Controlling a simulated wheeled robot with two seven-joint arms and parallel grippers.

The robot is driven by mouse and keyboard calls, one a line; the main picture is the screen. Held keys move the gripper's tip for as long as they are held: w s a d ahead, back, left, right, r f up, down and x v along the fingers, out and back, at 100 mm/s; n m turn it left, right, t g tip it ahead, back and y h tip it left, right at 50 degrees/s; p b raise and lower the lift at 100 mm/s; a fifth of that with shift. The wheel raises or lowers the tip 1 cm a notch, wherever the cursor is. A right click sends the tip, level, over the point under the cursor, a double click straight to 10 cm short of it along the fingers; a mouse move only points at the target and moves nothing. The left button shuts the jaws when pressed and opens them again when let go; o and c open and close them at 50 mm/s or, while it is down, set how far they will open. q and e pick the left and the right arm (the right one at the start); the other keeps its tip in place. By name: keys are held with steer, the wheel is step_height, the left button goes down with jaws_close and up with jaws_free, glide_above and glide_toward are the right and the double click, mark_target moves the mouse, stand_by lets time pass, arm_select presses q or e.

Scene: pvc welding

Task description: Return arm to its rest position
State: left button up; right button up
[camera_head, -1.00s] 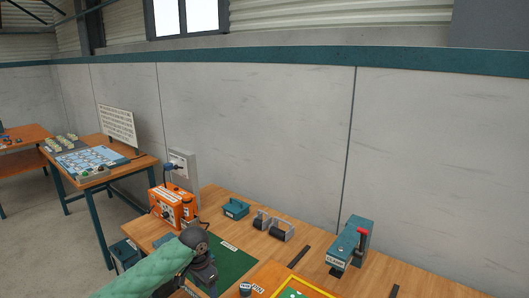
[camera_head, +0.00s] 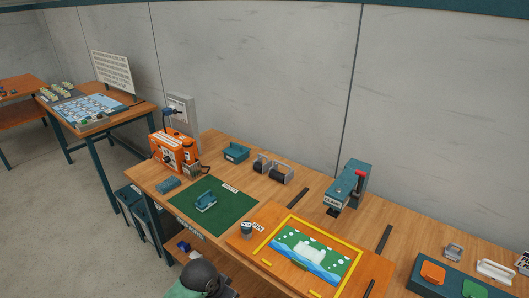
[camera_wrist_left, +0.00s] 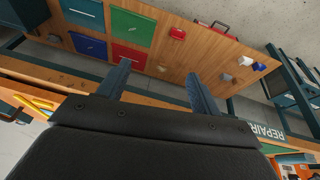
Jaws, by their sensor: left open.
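My left arm (camera_head: 205,278) shows only as a dark joint and green sleeve at the bottom edge of the head view, in front of the workbench (camera_head: 215,242). Its gripper is not visible there. In the left wrist view my left gripper (camera_wrist_left: 158,70) has its two fingers wide apart, with nothing between them. Beyond the fingers is a wooden surface with coloured squares, including a green one (camera_wrist_left: 132,27). My right arm and gripper are not in view.
The bench holds an orange machine (camera_head: 172,150), a green mat (camera_head: 235,208) with a teal tool (camera_head: 205,200), a clamp (camera_head: 345,187) and a yellow-framed board (camera_head: 268,257). A teal tray (camera_head: 425,288) sits at right. Open floor (camera_head: 60,230) lies left.

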arm_select(q)
steer(key=s+a+n+y, duration=0.1)
steer(key=s+a+n, duration=0.1)
steer(key=s+a, duration=0.35)
steer(key=s+a+n+t+y, duration=0.1)
steer(key=s+a, duration=0.1)
steer(key=s, duration=0.6)
steer(key=s+a+n+y, duration=0.1)
steer(key=s+a+n, duration=0.15)
steer(key=s, duration=0.35)
step_height(320, 180, down, 26)
steer(key=w+d+f+g, duration=0.1)
steer(key=w, duration=0.1)
steer(key=s+f, duration=0.4)
steer(key=f, duration=0.6)
steer(key=s+f+m, duration=0.1)
steer(key=s+f, duration=0.2)
steer(key=f, duration=0.7)
steer(key=shift+s+d+g+h, duration=0.4)
steer(key=shift+d, duration=0.05)
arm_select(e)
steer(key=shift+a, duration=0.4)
